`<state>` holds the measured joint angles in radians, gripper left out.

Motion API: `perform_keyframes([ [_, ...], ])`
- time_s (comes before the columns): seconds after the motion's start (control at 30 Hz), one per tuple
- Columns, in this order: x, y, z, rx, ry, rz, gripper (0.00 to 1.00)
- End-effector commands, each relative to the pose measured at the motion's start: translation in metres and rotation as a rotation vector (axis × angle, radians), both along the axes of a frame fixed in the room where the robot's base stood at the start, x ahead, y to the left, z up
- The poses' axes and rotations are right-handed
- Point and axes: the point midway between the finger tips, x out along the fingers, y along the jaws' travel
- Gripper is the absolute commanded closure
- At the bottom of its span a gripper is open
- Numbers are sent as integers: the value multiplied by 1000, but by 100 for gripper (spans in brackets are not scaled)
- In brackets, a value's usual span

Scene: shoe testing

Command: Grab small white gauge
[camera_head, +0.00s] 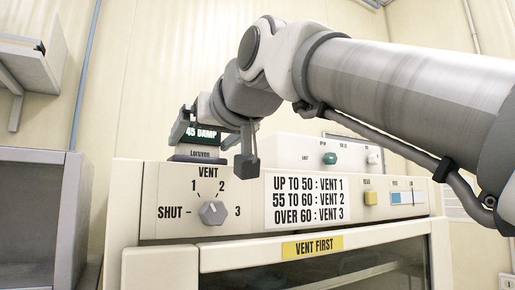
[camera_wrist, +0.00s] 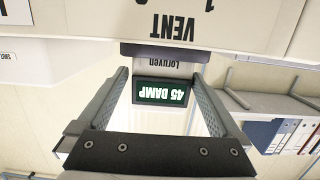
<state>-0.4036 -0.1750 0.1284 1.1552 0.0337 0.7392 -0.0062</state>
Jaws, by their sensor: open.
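In the wrist view the gauge (camera_wrist: 163,92) appears upside down, between the two fingers. My gripper (camera_head: 214,146) is open, with one finger on each side of the gauge. In the wrist view my gripper (camera_wrist: 160,78) shows a gap beside the gauge, at least on the right; contact on the left is unclear. My arm hides part of its top in the head view.
A shelf with binders (camera_wrist: 285,135) is at the wrist view's right.

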Motion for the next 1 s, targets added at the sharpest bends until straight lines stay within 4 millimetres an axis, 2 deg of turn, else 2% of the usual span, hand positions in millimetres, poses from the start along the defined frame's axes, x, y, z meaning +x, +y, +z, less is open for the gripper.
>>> perform_keyframes([
  [0.17,10,7,-2,0,1,1,0],
  [0.47,43,29,-10,0,2,2,0],
  [0.77,46,31,-12,1,0,1,0],
  [1.0,46,31,-12,0,0,0,43],
])
